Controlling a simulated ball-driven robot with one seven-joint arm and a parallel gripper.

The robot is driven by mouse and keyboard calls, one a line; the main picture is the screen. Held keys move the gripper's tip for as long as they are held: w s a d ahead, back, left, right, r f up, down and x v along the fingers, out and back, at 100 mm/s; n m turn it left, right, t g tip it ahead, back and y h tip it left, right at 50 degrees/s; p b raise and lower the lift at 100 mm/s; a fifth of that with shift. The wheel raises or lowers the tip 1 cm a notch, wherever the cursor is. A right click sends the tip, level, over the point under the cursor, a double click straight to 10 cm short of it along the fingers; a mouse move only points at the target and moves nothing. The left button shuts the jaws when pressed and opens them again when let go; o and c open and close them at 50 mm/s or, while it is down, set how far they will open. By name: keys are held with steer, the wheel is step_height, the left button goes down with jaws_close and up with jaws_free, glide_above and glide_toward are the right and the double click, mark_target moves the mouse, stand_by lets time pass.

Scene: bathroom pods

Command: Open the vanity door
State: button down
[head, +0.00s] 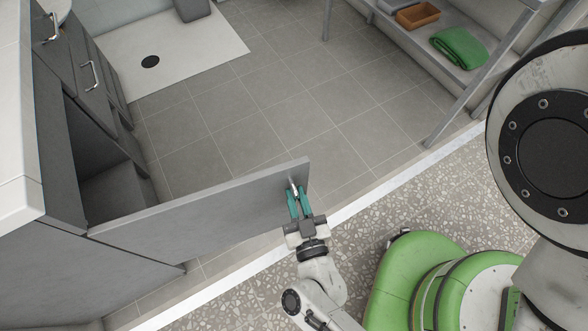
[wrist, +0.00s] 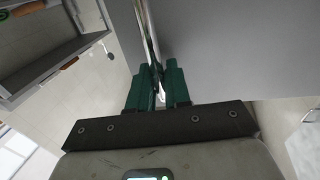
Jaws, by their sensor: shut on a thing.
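The grey vanity door (head: 215,208) stands swung far out from the vanity cabinet (head: 48,150) on the left, leaving the cabinet's opening in view. The door panel also fills the upper right of the wrist view (wrist: 240,50). My gripper (head: 295,190), with green fingers, is at the door's free end. It is shut on the door's metal handle, which shows between the fingers in the wrist view (wrist: 151,45).
Two closed fronts with metal handles (head: 90,75) sit farther along the vanity. A white shower tray (head: 165,50) lies at the back. A metal-framed bench with a green towel (head: 459,47) and an orange-brown box (head: 417,15) stands at upper right. The tiled floor (head: 250,110) between is clear.

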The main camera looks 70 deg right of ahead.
steer(key=shift+s+a+f, duration=0.4)
steer(key=shift+s+a, duration=0.25)
steer(key=shift+a, duration=0.05)
steer(key=c, duration=1.4)
jaws_free()
steer(key=shift+o, duration=0.4)
steer(key=shift+w+r, duration=0.1)
steer(key=shift+r, duration=0.05)
steer(key=v, duration=1)
steer(key=shift+s+a, duration=0.25)
steer(key=shift+a, duration=0.05)
